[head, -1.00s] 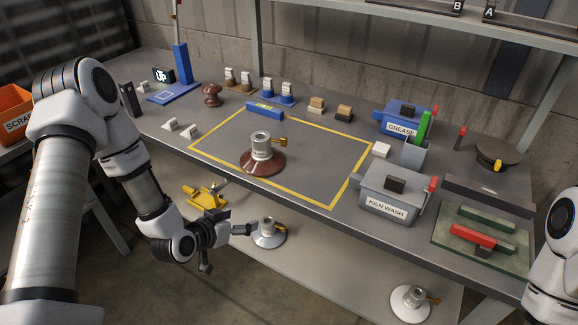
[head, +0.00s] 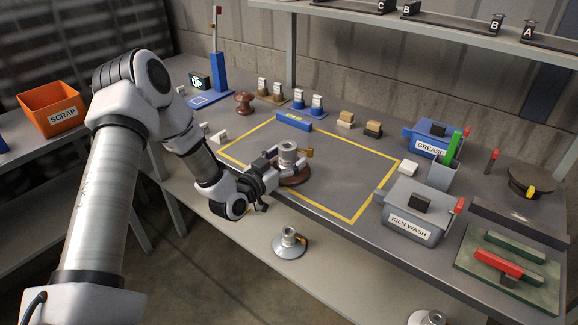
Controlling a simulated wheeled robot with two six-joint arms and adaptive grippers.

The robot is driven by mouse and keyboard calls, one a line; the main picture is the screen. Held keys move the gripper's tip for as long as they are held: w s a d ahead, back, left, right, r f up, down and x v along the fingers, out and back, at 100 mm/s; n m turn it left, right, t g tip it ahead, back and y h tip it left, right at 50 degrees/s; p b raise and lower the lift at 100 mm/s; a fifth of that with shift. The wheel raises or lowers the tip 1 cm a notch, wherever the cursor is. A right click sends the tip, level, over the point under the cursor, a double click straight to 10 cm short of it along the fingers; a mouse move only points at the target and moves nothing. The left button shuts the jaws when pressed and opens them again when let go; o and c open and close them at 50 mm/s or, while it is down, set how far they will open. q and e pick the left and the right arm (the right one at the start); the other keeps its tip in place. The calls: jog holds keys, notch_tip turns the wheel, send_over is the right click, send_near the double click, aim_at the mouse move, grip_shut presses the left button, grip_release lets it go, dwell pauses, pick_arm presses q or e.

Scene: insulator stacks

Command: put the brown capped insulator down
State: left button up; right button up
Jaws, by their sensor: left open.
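The brown capped insulator (head: 296,178) stands upright on the bench inside the yellow outline. It has a brown skirt, a grey metal cap and a small brass-coloured tag on its right side. My left gripper (head: 287,166) is at the cap from the left, with its open fingers around or beside it. Whether the fingers touch the cap cannot be told. The gripper hides part of the skirt. My right gripper is out of view.
The yellow outline (head: 375,191) is otherwise mostly clear, with a blue level (head: 294,123) at its back edge. The kiln wash box (head: 411,211) and grease box (head: 428,141) stand to the right. A white-skirted insulator (head: 290,243) stands on the lower shelf.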

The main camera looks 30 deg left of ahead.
pick_arm(q)
jog(key=shift+w, duration=0.35)
jog(key=shift+s+r, duration=0.1)
jog(key=shift+s, duration=0.05)
jog(key=shift+c, duration=0.3)
grip_shut()
jog(key=shift+r, duration=0.1)
